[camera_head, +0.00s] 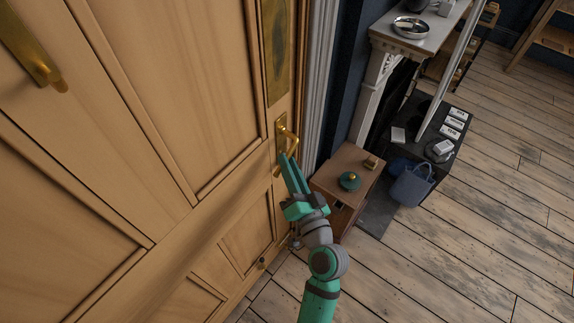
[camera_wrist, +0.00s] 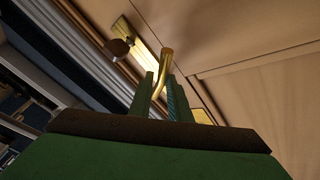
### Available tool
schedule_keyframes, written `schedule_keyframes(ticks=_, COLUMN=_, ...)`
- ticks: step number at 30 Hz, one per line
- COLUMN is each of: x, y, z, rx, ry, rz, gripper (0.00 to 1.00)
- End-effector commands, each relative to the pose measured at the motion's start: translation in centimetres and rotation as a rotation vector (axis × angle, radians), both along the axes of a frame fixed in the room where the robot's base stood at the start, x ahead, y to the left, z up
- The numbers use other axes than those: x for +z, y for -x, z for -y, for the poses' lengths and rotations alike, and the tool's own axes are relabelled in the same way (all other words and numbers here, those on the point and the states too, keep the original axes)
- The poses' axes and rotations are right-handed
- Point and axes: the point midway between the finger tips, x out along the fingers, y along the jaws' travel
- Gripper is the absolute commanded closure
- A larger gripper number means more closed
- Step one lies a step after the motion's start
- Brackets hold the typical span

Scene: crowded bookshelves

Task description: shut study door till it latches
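The study door (camera_head: 210,90) is pale panelled wood and fills the left of the head view; it also shows in the wrist view (camera_wrist: 245,45). Its edge lies close to the white frame (camera_head: 318,70); I cannot tell whether it is latched. A brass lever handle (camera_head: 289,136) is on its right side. My gripper (camera_head: 288,158) is just below the handle, fingers pointing up at it. In the wrist view the handle (camera_wrist: 165,62) lies between and beyond the two fingertips (camera_wrist: 161,82). The fingers are apart; contact with the handle is unclear.
Another brass handle (camera_head: 38,68) is at the upper left. Right of the frame stand a small wooden cabinet (camera_head: 333,172) with a green round object (camera_head: 350,181), a blue bag (camera_head: 411,184) and a fireplace mantel (camera_head: 425,42). Plank floor (camera_head: 470,255) is clear at lower right.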

Motion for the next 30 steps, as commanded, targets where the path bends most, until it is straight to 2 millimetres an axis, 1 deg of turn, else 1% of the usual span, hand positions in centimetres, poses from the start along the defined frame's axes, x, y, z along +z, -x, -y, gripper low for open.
schedule_keyframes(ticks=1, x=0.1, y=0.0, z=0.8, rx=-0.017, ry=0.003, rz=0.003, gripper=0.73)
schedule_keyframes(ticks=2, x=0.0, y=0.0, z=0.7, rx=-0.016, ry=0.002, rz=0.002, gripper=0.69)
schedule_keyframes(ticks=14, x=-0.2, y=0.0, z=0.2, rx=-0.004, ry=0.001, rz=-0.003, gripper=0.69)
schedule_keyframes(ticks=17, x=-0.2, y=0.3, z=0.3, rx=-0.004, ry=0.001, rz=-0.004, gripper=0.69)
schedule_keyframes(ticks=20, x=-0.4, y=1.1, z=0.7, rx=-0.005, ry=0.000, rz=-0.005, gripper=0.69)
schedule_keyframes(ticks=23, x=-0.5, y=2.6, z=1.2, rx=-0.006, ry=0.001, rz=-0.006, gripper=0.69)
schedule_keyframes(ticks=30, x=-0.8, y=6.7, z=2.6, rx=-0.006, ry=0.000, rz=-0.005, gripper=0.69)
